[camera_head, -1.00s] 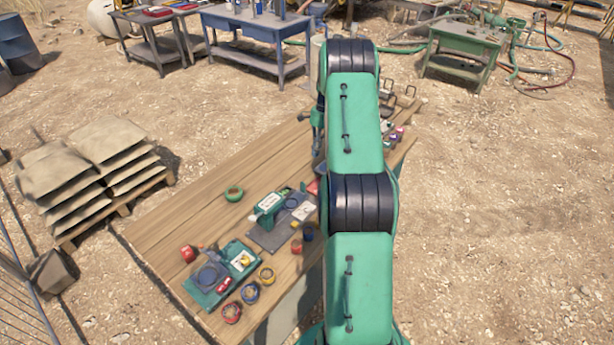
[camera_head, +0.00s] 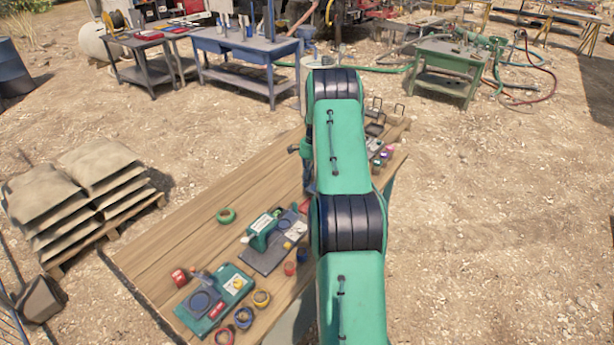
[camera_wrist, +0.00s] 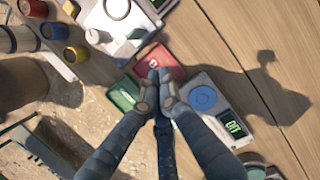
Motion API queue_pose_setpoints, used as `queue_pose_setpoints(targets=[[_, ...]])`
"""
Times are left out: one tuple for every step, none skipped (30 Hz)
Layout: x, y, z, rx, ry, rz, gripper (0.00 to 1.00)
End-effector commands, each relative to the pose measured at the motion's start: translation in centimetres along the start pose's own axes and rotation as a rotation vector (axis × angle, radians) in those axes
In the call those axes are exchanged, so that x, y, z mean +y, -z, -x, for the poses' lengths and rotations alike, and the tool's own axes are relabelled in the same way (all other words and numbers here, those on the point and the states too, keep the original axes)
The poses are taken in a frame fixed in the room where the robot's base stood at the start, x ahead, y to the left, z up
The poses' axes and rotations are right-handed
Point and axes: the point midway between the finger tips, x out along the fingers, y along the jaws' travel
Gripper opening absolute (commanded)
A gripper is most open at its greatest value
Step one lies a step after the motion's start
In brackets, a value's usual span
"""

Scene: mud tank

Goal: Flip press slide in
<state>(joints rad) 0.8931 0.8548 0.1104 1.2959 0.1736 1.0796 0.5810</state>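My gripper (camera_wrist: 158,82) shows in the wrist view with its fingertips together, above or touching a red flat piece (camera_wrist: 168,62) and a green flat piece (camera_wrist: 123,95). I cannot tell whether there is contact. I see nothing held. Right of the fingertips is a pale device with a blue round button (camera_wrist: 203,98) and a lit green display (camera_wrist: 232,123). In the head view my arm hides the gripper and that part of the table.
The wooden table (camera_head: 190,232) has bare boards along its left side. Stacked sacks (camera_head: 85,195) are left. Small coloured items (camera_head: 381,160) sit far right.

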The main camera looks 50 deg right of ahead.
Motion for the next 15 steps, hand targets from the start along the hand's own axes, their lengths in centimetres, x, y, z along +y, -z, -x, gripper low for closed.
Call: queue_pose_setpoints(targets=[[0.0, -0.1, -0.9, -0.002, -0.001, 0.000, 0.00], [0.0, 0.0, -1.4, -0.001, -0.001, 0.000, 0.00], [0.1, -0.1, -2.1, -0.002, -0.002, 0.000, 0.00], [0.1, -0.1, -2.6, -0.002, -0.002, 0.000, 0.00], [0.1, -0.1, -3.1, -0.002, -0.002, 0.000, 0.00], [0.0, 0.0, -3.7, -0.001, -0.001, 0.000, 0.00], [0.0, 0.0, -4.2, -0.001, -0.001, 0.000, 0.00], [0.0, 0.0, -4.6, -0.001, -0.001, 0.000, 0.00], [0.0, 0.0, -5.2, -0.001, -0.001, 0.000, 0.00], [-0.1, -0.4, -5.3, 0.001, 0.000, 0.001, 0.00], [-0.1, -0.9, -5.2, 0.001, 0.000, 0.002, 0.00], [-0.1, -1.5, -5.3, 0.001, -0.001, 0.002, 0.00], [0.0, -1.9, -5.5, 0.000, -0.001, 0.002, 0.00], [0.0, -2.2, -5.6, 0.000, -0.001, 0.002, 0.00], [-0.1, -2.5, -5.7, 0.001, 0.000, 0.002, 0.00]])
